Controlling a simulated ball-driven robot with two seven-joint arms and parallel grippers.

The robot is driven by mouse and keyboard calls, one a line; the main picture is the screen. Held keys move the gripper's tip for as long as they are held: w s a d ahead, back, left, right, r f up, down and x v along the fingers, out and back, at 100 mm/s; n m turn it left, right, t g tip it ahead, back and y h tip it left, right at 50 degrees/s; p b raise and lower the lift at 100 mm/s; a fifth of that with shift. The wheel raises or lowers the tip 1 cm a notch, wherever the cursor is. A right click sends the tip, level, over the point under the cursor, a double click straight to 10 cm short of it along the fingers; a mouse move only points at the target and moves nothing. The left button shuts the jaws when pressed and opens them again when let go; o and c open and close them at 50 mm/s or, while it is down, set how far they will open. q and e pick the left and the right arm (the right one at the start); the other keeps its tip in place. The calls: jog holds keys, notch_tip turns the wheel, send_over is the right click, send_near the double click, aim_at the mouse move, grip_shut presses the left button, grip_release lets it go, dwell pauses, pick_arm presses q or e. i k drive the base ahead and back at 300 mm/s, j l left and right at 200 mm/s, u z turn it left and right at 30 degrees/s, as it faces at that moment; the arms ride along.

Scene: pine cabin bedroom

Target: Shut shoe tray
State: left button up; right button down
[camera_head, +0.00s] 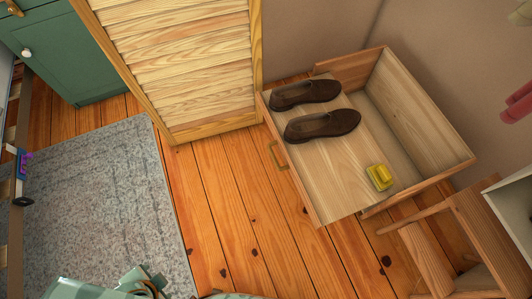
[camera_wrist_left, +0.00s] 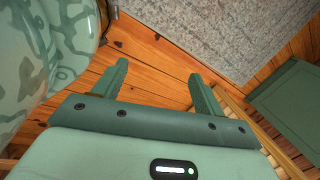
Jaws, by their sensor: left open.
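The shoe tray (camera_head: 335,201) is a pale wooden pull-out tray on the right in the head view, standing open beside a louvred door. A brass handle (camera_head: 279,156) is on its left-hand front face. Two brown shoes (camera_head: 306,94) (camera_head: 322,125) and a small yellow object (camera_head: 380,177) lie in it. My left gripper (camera_wrist_left: 158,82) is open and empty in the left wrist view, its green fingers apart above the plank floor. The tray does not show in that view. My right gripper is not in view.
The louvred door (camera_head: 185,60) stands close against the tray's left side. A grey rug (camera_head: 95,200) lies at left, with a green cabinet (camera_head: 60,50) behind. A wooden stool-like piece (camera_head: 455,235) stands close at lower right. Bare planks (camera_head: 225,200) lie before the handle.

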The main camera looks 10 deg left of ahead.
aim_at(330, 176)
jog(key=i+j+z, duration=0.1)
jog(key=j+z, duration=0.65)
